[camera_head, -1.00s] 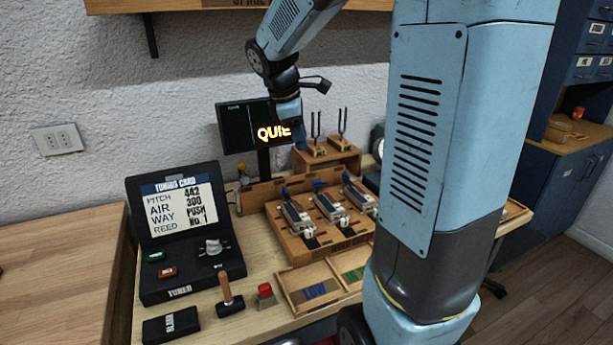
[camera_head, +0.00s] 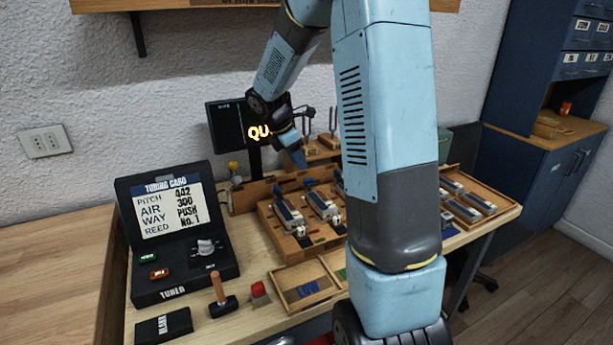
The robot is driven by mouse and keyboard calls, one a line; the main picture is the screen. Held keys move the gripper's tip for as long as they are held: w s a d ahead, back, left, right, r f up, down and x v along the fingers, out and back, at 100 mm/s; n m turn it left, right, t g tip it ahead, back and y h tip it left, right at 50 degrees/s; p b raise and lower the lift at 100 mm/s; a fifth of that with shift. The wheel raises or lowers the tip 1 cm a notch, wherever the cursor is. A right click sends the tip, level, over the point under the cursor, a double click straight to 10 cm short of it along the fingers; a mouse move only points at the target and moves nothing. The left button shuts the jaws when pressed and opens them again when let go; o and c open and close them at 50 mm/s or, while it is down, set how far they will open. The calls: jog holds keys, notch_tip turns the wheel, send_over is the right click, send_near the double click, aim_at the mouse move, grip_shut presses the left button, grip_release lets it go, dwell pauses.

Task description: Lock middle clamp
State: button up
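A wooden fixture (camera_head: 292,247) on the bench holds a row of silver clamps with blue levers. The left clamp (camera_head: 288,214) and the middle clamp (camera_head: 320,204) are in plain view. The right clamp is mostly hidden behind my arm. The middle clamp's blue lever (camera_head: 310,183) sticks up at its back end; I cannot tell whether it is locked. My gripper (camera_head: 298,159) points down above and behind the middle clamp, near the back board, apparently apart from the lever. Its fingers are small and seen from the side, so their opening cannot be made out.
A wooden tray (camera_head: 303,287) marked LOW lies before the fixture. A display (camera_head: 228,126) and tuning forks stand behind.

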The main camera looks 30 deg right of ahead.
aim_at(307, 179)
jog(key=x, duration=0.7)
jog(key=shift+f, duration=0.1)
jog(key=shift+c, duration=0.4)
